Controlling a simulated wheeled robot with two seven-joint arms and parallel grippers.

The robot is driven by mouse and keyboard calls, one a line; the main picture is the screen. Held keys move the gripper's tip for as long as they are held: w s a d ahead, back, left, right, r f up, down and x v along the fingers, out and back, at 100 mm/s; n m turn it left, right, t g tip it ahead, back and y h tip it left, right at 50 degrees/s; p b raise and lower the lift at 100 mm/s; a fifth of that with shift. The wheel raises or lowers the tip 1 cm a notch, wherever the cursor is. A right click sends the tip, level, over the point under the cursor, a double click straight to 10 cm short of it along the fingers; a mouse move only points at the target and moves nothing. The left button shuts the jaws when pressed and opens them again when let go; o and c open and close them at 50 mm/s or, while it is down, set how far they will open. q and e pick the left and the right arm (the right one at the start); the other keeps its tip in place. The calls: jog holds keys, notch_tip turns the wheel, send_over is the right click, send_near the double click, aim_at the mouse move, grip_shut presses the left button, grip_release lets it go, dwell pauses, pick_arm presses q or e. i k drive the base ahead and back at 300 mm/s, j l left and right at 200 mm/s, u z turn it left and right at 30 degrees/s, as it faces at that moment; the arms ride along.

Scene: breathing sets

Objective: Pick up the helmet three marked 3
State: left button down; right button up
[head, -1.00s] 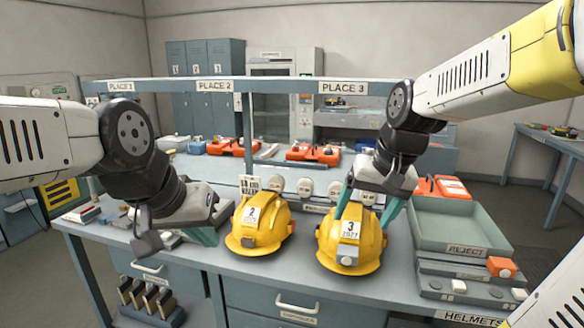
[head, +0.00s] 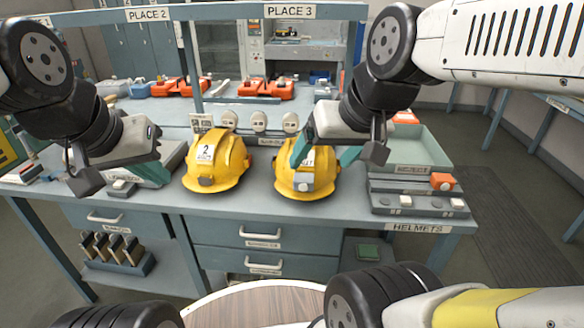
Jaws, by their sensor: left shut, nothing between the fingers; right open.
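The yellow helmet three (head: 318,180) sits upright on the workbench in the head view. Its white label is partly covered by a finger, so the 3 is hard to read now. My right gripper (head: 325,156) is open at the helmet's upper part, one teal finger in front of the label and the other by its right side. I cannot tell whether the fingers touch it. My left gripper (head: 152,174) is shut and empty, low over the bench at the left, apart from the helmets.
A second yellow helmet marked 2 (head: 216,165) stands just left of helmet three. A green-grey REJECT tray (head: 428,150) is close on the right, with a button panel (head: 415,203) before it. The PLACE rail (head: 225,12) spans above the bench.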

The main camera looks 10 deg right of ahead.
aim_at(321, 162)
jog(key=i+l, duration=0.2)
jog(key=l, duration=0.15)
jog(key=i+l, duration=0.15)
jog(key=l, duration=0.15)
jog(key=i+l, duration=0.2)
jog(key=l, duration=0.15)
jog(key=u, duration=0.05)
